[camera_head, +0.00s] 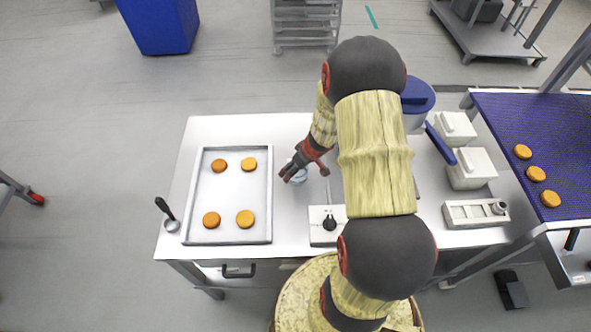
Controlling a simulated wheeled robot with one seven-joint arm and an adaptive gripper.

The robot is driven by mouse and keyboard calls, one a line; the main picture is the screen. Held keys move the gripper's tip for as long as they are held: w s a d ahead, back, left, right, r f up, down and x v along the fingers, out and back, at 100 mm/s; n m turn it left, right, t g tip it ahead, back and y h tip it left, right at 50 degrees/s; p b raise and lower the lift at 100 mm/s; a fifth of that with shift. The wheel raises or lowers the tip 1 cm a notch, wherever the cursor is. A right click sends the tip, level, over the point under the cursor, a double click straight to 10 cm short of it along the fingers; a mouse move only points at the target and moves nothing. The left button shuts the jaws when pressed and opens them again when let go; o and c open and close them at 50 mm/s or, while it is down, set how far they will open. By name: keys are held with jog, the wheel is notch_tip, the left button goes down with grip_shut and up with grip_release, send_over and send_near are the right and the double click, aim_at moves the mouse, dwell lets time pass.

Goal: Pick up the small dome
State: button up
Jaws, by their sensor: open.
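A small pale, bluish-white rounded thing (299,177), which looks like the small dome, is on the steel table (300,126) just right of the tray. It is partly hidden by my gripper. My gripper (306,173), dark with red parts, points down over it with the fingers apart, one to its left and one to its right. I cannot tell whether the fingers touch it or how high they are above the table.
A control box with a black knob (329,223) stands in front. White containers (469,168) and a blue-lidded pot (417,97) stand right. A blue conveyor (511,117) carries more rounds.

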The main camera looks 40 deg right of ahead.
jog(key=shift+w+f, duration=0.15)
jog(key=shift+f, duration=0.2)
jog(key=shift+c, duration=0.7)
jog(key=c, duration=1)
